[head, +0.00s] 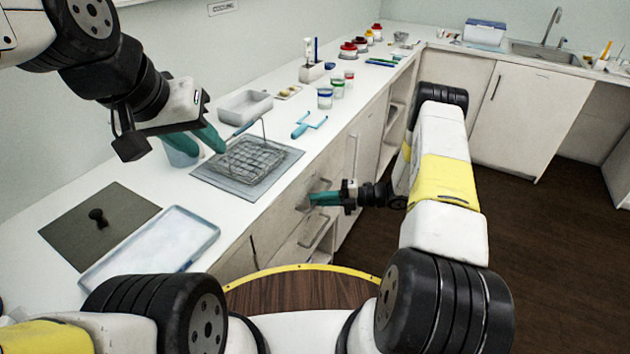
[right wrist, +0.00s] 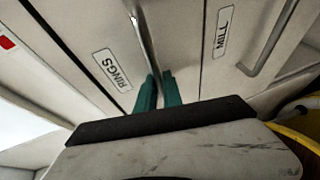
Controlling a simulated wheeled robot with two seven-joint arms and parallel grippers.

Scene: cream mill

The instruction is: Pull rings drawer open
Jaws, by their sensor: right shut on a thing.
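The rings drawer (right wrist: 75,45), with its RINGS label (right wrist: 112,69), shows in the right wrist view to the left of a metal bar handle (right wrist: 146,38). My right gripper (right wrist: 160,85) is shut on this handle, which runs between its teal fingers. In the head view my right gripper (head: 316,198) reaches the cabinet front below the counter edge; it hides part of the drawer front. I cannot tell how far the drawer stands out. My left gripper (head: 200,143) is over the counter, its teal fingers apart and empty, near the wire rack.
A front labelled MILL (right wrist: 221,32) has its own bar handle (right wrist: 272,42). On the counter are a wire rack (head: 250,160), a grey tray (head: 246,107), a shallow white tray (head: 150,250) and several jars. Dark floor (head: 540,240) is clear at right.

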